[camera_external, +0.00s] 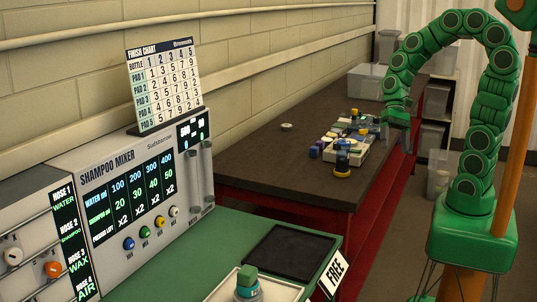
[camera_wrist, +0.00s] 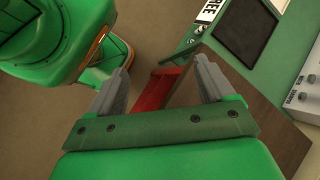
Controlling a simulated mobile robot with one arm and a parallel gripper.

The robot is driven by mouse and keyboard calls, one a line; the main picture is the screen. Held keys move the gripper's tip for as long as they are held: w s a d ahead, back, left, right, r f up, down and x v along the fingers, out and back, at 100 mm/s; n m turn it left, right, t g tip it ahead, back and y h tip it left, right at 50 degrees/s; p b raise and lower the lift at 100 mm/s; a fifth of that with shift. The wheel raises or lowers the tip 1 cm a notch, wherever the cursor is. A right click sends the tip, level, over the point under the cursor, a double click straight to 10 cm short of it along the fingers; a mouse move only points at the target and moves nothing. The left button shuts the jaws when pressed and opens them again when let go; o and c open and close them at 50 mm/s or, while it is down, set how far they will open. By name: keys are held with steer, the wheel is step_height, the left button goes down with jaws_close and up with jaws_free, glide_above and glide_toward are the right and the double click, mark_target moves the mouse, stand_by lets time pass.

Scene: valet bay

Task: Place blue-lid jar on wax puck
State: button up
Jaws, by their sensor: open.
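In the external view a small jar-like object with a blue top (camera_external: 342,145) stands at the front of a cluster of small items on the dark table. I cannot tell for sure that it is the blue-lid jar. A dark, yellow-marked round piece (camera_external: 342,173) is just in front of it. A pale round disc (camera_external: 287,126) lies alone farther left; which of these is the wax puck is unclear. My gripper (camera_external: 398,118) hangs near the table's right edge, apart from these. In the wrist view my gripper (camera_wrist: 160,82) is open and empty.
The dark table (camera_external: 255,165) has bare room left of the cluster. A green counter (camera_external: 225,235) in front holds a black tray (camera_external: 290,250) and a white tray with a green-topped object (camera_external: 247,283). A grey bin (camera_external: 368,80) stands at the table's back.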

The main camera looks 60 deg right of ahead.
steer(key=s+d+r+n+h, duration=0.1)
steer(key=s+d+n+h, duration=0.1)
steer(key=s+n+h, duration=0.1)
steer(key=s+d+r+n+h, duration=0.2)
steer(key=s+n, duration=0.3)
steer(key=s, duration=0.3)
steer(key=shift+s+d+h, duration=0.2)
steer(key=shift+d+h, duration=0.15)
steer(key=shift+h, duration=0.55)
steer(key=shift+f, duration=0.1)
